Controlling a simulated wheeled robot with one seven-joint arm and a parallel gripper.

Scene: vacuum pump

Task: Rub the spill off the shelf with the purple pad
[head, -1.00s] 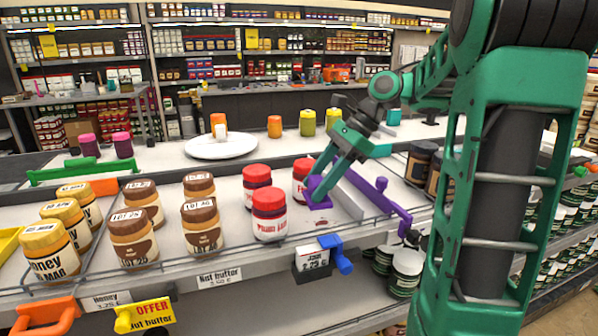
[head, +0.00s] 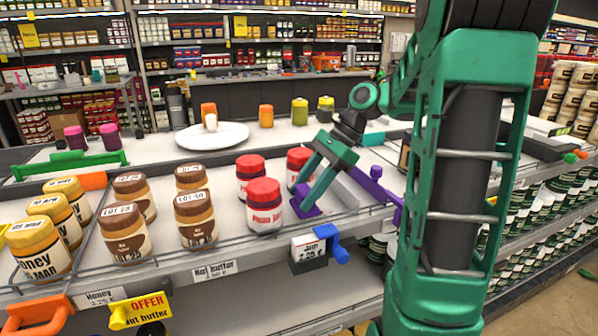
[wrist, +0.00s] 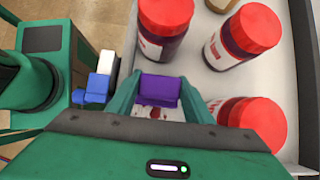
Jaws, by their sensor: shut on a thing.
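My gripper (head: 312,192) is shut on the purple pad (head: 306,211), low at the shelf front, just right of the front red-lided jam jar (head: 264,208). In the wrist view the pad (wrist: 159,90) sits between the fingertips. Red marks of the spill (wrist: 157,114) show on the pale shelf surface between my fingers. The rest of the spill is hidden by the gripper. Whether the pad presses on the shelf (head: 343,193) is hard to tell.
More jam jars stand close by, at the back left (head: 250,172) and behind my gripper (head: 298,165). A purple divider (head: 375,188) lies to the right. A blue clip with the jam price tag (head: 308,249) hangs on the front edge. Nut butter jars (head: 196,220) stand further left.

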